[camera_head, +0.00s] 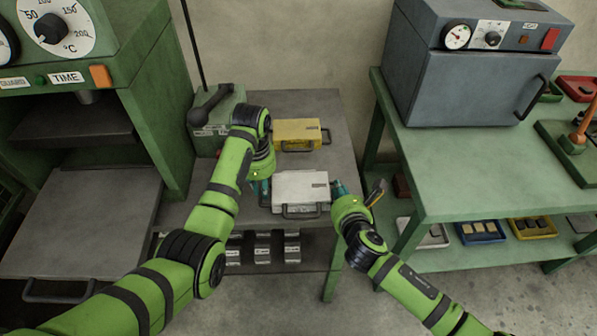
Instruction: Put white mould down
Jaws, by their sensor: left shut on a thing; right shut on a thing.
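The white mould (300,186) is a flat, light box with a dark front handle, seen in the head view over the front part of the small grey table. My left gripper (264,188) is shut on its left side. My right gripper (338,190) is shut on its right side. The mould looks level. I cannot tell whether its underside touches the table top (325,110) or is slightly above it.
A yellow mould (298,134) lies just behind the white one. A green device with a dark lever (213,110) stands at the table's back left. A green press (150,85) is to the left. A green bench (480,165) with a grey oven (475,85) stands to the right.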

